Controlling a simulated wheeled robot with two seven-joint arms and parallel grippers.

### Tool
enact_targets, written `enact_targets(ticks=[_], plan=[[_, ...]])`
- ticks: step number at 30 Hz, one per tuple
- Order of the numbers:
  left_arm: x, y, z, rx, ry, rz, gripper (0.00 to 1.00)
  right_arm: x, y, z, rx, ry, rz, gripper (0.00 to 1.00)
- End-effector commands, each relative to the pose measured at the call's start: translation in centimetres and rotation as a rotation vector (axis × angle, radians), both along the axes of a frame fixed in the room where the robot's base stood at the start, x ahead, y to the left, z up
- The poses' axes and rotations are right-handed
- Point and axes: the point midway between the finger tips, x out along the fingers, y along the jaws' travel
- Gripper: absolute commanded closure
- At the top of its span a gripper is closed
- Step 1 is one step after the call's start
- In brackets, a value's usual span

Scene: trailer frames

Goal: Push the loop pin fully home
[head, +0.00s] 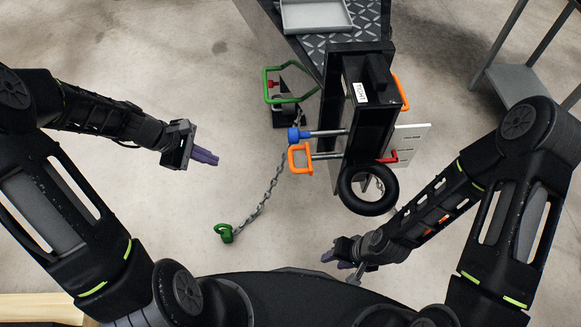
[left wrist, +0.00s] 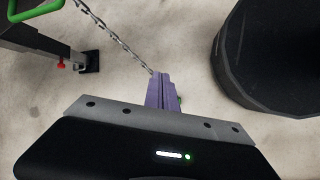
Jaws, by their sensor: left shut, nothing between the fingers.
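The orange loop pin (head: 300,158) sticks out from the left side of the black frame (head: 337,120). Part of its grey shank shows between loop and frame; its inner end is hidden. A blue-headed pin (head: 294,135) sits just above it. My left gripper (head: 213,158) is shut and empty, left of the loop and well apart from it.
A chain (head: 268,190) hangs toward a green clip (head: 224,232). A green loop handle (head: 290,98) stands upper left of the pins, a black ring (head: 368,190) below the frame. A grey shelf (head: 520,82) is at right. Floor between left gripper and pin is open.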

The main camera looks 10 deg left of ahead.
Motion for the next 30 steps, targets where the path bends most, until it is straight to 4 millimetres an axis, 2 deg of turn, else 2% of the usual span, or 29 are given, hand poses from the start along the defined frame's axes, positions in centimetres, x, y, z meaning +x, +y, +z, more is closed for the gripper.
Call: enact_targets(ticks=[1,3,6,8,23,30], plan=[[0.4,-0.6,2.1,-0.098,0.031,0.06,1.0,0.0,0.0,-0.1,0.001,-0.001,0.002,0.64],[0.4,-2.2,4.6,-0.23,0.094,0.112,1.0,0.0,0.0,0.2,0.001,-0.002,0.002,0.64],[-0.2,-4.1,6.4,-0.359,0.178,0.147,1.0,0.0,0.0,0.3,0.001,-0.002,0.002,0.64],[-0.7,-4.8,7.0,-0.4,0.217,0.156,1.0,0.0,0.1,0.3,0.001,-0.002,0.003,0.64],[-0.9,-5.4,6.7,-0.411,0.241,0.166,1.0,0.0,0.0,0.1,0.001,-0.001,0.003,0.64],[-0.4,-7.6,4.7,-0.411,0.241,0.162,1.0,0.0,0.0,-0.5,0.001,-0.002,0.002,0.64]])
